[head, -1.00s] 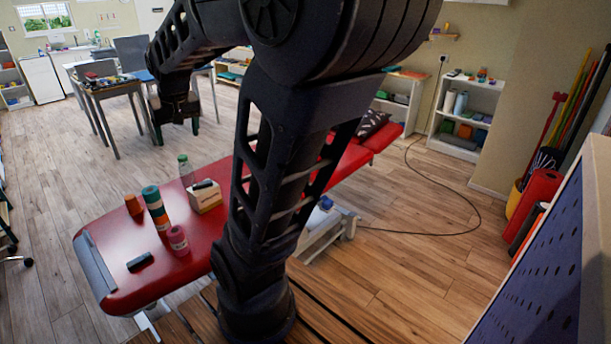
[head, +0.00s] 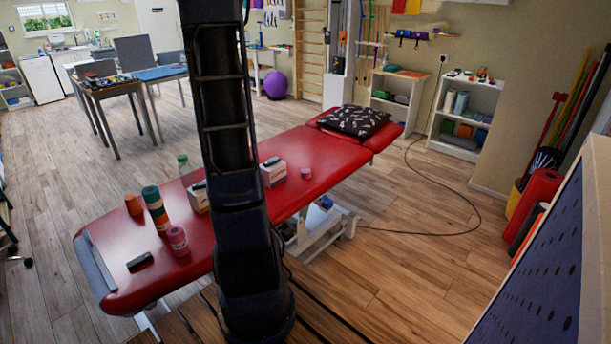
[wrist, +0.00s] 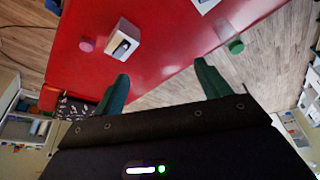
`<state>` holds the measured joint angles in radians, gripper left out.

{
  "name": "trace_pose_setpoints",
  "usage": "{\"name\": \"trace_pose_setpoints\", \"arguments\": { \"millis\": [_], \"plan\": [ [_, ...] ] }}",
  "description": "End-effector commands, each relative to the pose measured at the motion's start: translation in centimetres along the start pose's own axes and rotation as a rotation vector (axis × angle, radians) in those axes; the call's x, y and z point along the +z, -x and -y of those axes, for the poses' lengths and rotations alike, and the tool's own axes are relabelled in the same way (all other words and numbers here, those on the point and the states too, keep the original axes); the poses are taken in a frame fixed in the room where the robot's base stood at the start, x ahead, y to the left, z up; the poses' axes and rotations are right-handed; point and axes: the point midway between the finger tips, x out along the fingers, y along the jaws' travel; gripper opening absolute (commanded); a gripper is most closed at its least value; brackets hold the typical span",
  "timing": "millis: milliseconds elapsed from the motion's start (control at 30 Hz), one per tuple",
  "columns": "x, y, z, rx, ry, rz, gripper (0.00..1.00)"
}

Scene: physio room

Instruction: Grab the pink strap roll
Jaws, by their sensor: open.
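My gripper (wrist: 161,70) shows in the wrist view, its two dark green fingers apart with nothing between them. It is above the red treatment table (wrist: 165,50). A small pink roll (head: 306,172) lies on the table towards the pillow end, beside a white box (head: 273,174). It also shows in the wrist view (wrist: 86,44), up and left of the fingers and apart from them. A taller pink roll (head: 177,241) stands at the table's near end. I cannot tell for certain which is the strap roll. The gripper is out of the head view.
A stacked teal and orange roll column (head: 157,212), an orange piece (head: 133,204), a dark block (head: 140,261), a bottle (head: 186,171) and another box (head: 199,198) stand on the table's near half. A patterned pillow (head: 353,121) lies at the far end.

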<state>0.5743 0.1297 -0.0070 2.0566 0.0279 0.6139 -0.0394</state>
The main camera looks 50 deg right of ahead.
Motion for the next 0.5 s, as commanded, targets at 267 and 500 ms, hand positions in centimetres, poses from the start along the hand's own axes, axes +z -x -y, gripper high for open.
{"name": "trace_pose_setpoints", "arguments": {
  "millis": [267,500],
  "plan": [
    [-3.7,-8.6,-8.7,0.041,-0.116,0.017,0.76],
    [-4.9,-16.2,-17.0,0.075,-0.212,0.026,0.76]
  ]
}}
